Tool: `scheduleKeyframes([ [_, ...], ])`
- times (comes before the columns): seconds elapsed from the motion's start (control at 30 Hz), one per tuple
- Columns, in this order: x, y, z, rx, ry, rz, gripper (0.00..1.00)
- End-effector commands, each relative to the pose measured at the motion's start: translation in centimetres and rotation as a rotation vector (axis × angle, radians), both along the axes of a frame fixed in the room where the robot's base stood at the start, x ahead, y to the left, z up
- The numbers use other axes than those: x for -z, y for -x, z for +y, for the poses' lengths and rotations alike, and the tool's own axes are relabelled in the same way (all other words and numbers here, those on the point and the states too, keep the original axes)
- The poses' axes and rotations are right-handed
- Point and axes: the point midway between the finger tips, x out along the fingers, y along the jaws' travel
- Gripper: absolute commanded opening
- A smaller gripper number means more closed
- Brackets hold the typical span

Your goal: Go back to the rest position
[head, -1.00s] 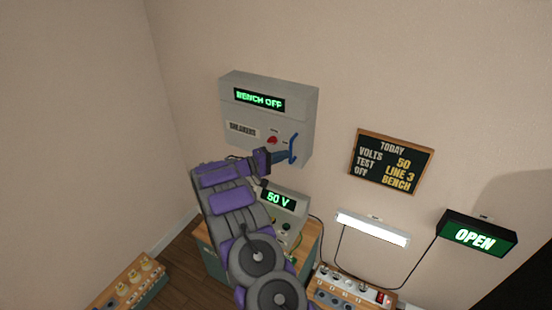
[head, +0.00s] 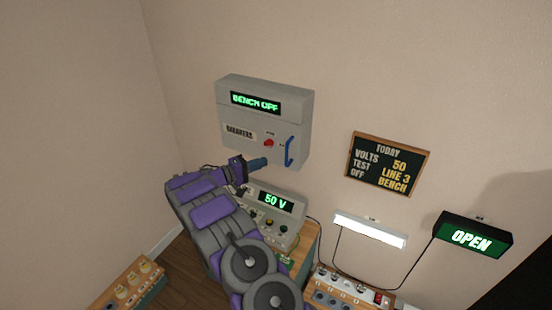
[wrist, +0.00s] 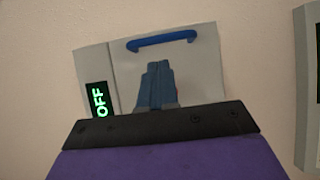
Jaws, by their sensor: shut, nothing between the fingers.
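My gripper (head: 258,164) is shut and empty, held just below and in front of the grey breaker box on the wall. In the wrist view my gripper (wrist: 157,70) shows its blue fingers together, pointing towards the box. The breaker box (head: 240,115) reads "BENCH OFF" in green and has a red button (head: 268,143). Its blue handle (head: 289,151) is to the right of my fingertips and apart from them. The handle also shows above the fingers in the wrist view (wrist: 161,39). My forearm hides part of the bench below.
A grey meter reading "50 V" (head: 276,201) stands on the bench below my gripper. A chalkboard (head: 388,165), a lit lamp (head: 370,230) and an "OPEN" sign (head: 473,238) hang at the right. A switch strip (head: 350,290) and a left bench (head: 128,285) stand low down.

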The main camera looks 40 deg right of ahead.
Motion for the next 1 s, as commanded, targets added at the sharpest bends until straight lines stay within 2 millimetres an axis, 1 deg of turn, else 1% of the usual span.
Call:
scheduleKeyframes([
  [0.03, -0.1, -0.3, 1.3, -0.005, 0.0, 0.001, 0.0],
  [0.1, -0.1, -0.6, 2.6, -0.004, 0.0, 0.0, 0.0],
  [0.27, -0.1, -0.9, 4.4, 0.001, -0.003, -0.001, 0.0],
  [0.67, -0.2, -1.1, 5.7, 0.002, -0.008, 0.0, 0.0],
  [0.77, -1.0, -0.5, 5.8, 0.012, -0.026, 0.006, 0.0],
  [0.83, -2.1, 0.3, 5.9, 0.027, -0.054, 0.014, 0.0],
  [0.93, -3.8, 2.0, 5.8, 0.055, -0.116, 0.028, 0.0],
  [1.0, -4.8, 3.5, 5.8, 0.074, -0.168, 0.044, 0.0],
])
